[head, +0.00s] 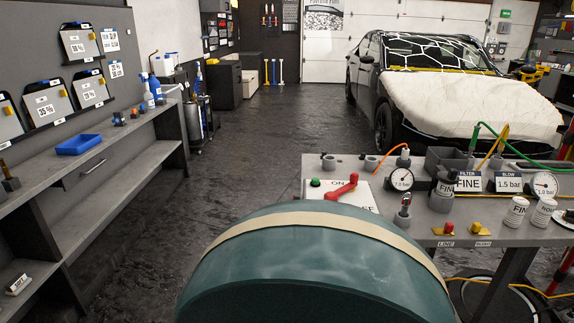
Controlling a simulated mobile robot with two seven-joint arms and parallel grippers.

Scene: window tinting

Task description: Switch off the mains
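The mains switch is a white plate (318,193) on the near left of the grey workbench (420,165). A red lever (341,188) lies across it, slanting up to the right. "ON" shows beside the lever, and part of another label shows at the plate's lower right edge. A green round piece (315,182) sits on the plate's left. The lower part of the plate is hidden behind a large teal rounded shape with a beige band (315,265) in the foreground. Neither of my grippers is in view.
Gauges (401,179), fittings and white jars (517,211) stand right of the switch. Green and orange hoses rise behind them. A shelf bench (130,150) with a blue tray (79,145) runs along the left. A car (430,85) stands behind. The floor between is clear.

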